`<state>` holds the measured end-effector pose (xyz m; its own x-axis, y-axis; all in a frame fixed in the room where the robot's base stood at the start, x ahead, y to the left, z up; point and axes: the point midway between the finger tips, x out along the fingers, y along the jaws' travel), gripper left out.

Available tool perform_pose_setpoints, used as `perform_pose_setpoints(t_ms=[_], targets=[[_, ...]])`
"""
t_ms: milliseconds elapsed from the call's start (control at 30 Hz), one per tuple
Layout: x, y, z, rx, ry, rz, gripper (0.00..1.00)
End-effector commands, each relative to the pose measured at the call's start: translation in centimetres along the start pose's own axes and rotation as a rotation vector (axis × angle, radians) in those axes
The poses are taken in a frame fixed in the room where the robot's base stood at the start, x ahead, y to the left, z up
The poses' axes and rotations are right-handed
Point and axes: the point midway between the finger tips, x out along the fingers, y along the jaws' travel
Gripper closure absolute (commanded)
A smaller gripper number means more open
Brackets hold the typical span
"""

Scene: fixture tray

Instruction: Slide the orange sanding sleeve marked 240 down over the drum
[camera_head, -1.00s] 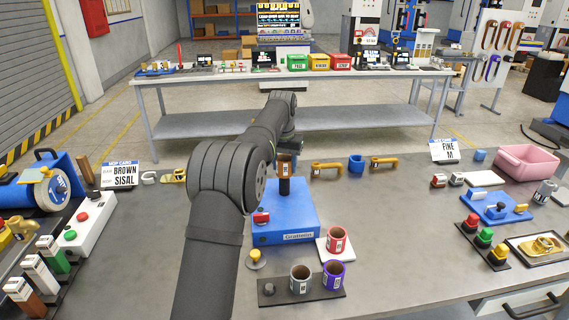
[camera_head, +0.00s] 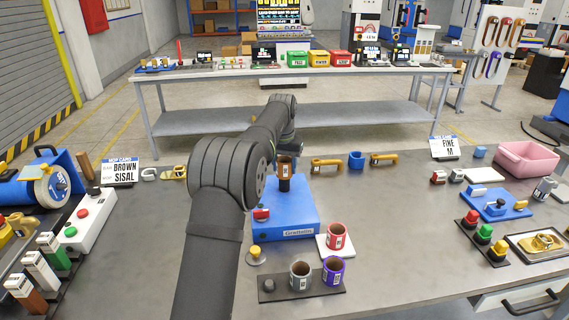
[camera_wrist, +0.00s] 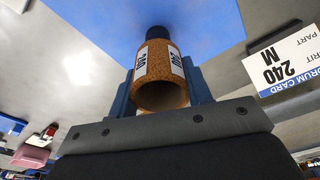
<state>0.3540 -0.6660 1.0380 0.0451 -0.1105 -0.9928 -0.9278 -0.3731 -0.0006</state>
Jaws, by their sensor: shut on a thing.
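The orange sanding sleeve (camera_wrist: 160,92) is held between the two blue fingers of my gripper (camera_wrist: 160,78), in the wrist view. It has white labels; one reads 240. In the head view the sleeve (camera_head: 285,164) is upright and in line with the dark drum (camera_head: 284,184), at its upper end. The drum stands on a blue base (camera_head: 292,212), and its lower part shows below the sleeve. The drum (camera_wrist: 157,33) also shows past the sleeve's far end in the wrist view. I cannot tell how far the sleeve overlaps it. My arm hides most of the gripper in the head view.
A red sleeve (camera_head: 336,236) on a white plate, a grey sleeve (camera_head: 300,274) and a purple sleeve (camera_head: 333,271) stand in front of the base. A red knob (camera_head: 261,214) is at its left. A card marked 240 M (camera_wrist: 290,62) is at right in the wrist view.

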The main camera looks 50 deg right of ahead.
Motion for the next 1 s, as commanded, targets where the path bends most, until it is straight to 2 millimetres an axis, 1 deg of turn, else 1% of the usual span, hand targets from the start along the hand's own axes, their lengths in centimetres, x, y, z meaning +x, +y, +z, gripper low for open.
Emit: perform_pose_setpoints(t_ms=[433, 1000], targets=[[0.2, 0.0, 0.0, 0.000, -0.001, 0.000, 0.68], [1.9, 0.0, 0.2, 0.000, -0.001, 0.000, 0.68]])
